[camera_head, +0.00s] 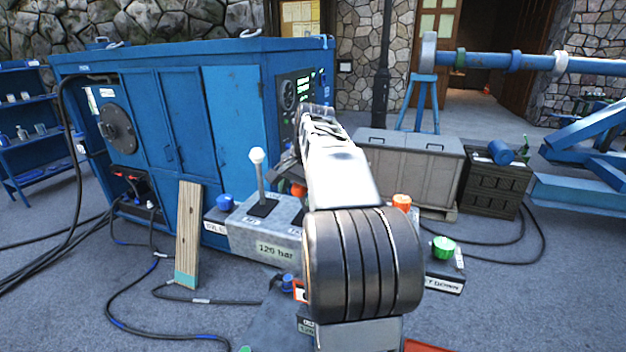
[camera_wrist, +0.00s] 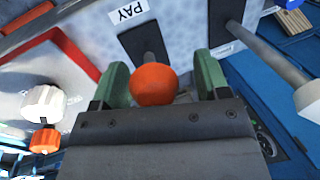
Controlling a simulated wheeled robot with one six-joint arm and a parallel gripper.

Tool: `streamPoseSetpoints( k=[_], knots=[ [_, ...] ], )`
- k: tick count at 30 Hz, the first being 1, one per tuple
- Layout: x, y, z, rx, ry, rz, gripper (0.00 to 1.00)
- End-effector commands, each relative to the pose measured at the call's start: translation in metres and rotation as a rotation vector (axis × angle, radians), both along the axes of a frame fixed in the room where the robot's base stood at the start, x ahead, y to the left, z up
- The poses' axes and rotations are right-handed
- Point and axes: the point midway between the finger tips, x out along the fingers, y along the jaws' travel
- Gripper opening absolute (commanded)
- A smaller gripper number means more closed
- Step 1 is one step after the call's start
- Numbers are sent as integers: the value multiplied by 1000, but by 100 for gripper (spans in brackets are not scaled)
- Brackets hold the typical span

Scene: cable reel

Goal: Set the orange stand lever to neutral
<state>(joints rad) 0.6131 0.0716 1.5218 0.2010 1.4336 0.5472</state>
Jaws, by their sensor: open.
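The orange stand lever shows in the wrist view as a round orange knob (camera_wrist: 153,85) on a short shaft. The shaft runs to a dark slot in the grey panel beside a label reading PAY. My gripper (camera_wrist: 160,72) is open, its green fingers standing on either side of the knob with gaps on both sides. In the head view the orange knob (camera_head: 298,190) shows small beside my arm, which hides most of the lever. I cannot read the lever's tilt from that view.
A white-knobbed lever (camera_head: 257,157) stands close by on the grey control box (camera_head: 262,247) marked 120 bar; it passes right of my fingers in the wrist view. An orange button (camera_head: 402,201) and green button (camera_head: 443,247) lie right. A blue cabinet (camera_head: 185,125) stands behind.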

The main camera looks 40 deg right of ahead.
Motion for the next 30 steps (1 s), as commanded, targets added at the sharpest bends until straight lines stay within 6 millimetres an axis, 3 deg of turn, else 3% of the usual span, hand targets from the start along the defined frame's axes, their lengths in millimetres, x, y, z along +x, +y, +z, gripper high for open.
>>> streamPoseSetpoints(
  k=[5, 18, 24, 30],
  knots=[
    [-6, -3, 21, -1, -4, -2, 68],
    [-27, -8, 105, -4, -4, 0, 68],
    [-32, -9, 125, -2, -3, 1, 68],
    [-34, -9, 131, -3, -2, 1, 68]
  ],
)
